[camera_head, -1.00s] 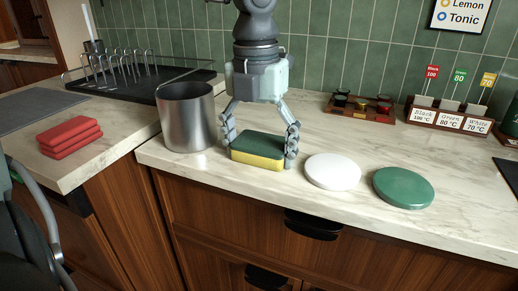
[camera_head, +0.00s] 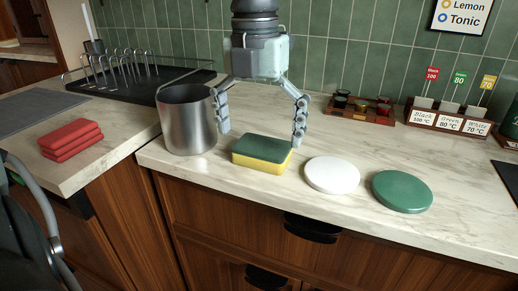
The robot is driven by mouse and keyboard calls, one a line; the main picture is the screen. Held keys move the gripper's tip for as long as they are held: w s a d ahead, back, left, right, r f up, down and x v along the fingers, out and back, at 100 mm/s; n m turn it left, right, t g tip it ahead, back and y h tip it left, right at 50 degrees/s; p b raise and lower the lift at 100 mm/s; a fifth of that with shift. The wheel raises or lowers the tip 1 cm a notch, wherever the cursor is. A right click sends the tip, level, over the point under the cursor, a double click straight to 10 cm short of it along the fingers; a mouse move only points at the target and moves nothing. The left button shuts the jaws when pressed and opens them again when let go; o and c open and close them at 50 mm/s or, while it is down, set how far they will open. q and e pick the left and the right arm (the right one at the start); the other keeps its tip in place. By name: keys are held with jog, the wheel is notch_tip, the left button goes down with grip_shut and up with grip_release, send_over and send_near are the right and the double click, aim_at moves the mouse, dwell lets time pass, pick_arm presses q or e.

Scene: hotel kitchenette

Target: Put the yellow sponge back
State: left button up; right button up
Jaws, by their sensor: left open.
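The yellow sponge (camera_head: 262,153) with its dark green top lies flat on the marble counter near the front edge. It stands between a metal canister (camera_head: 187,119) on its left and a white round disc (camera_head: 332,175) on its right. My left gripper (camera_head: 260,138) is open, its fingers spread wide above and behind the sponge. The fingers do not hold it, and the left fingertip is close beside the canister. My right gripper is not in view.
A green round disc (camera_head: 402,191) lies right of the white one. Folded red cloths (camera_head: 70,139) lie on the left counter, in front of a black dish rack (camera_head: 150,84). A small tray (camera_head: 360,108) and a wooden tea box (camera_head: 447,118) stand at the back. Counter behind the discs is clear.

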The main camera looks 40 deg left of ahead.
aim_at(257, 147)
pick_arm(q)
notch_tip(257, 147, up, 8)
jog(key=shift+r, duration=0.2)
jog(key=shift+s+a+f, duration=0.1)
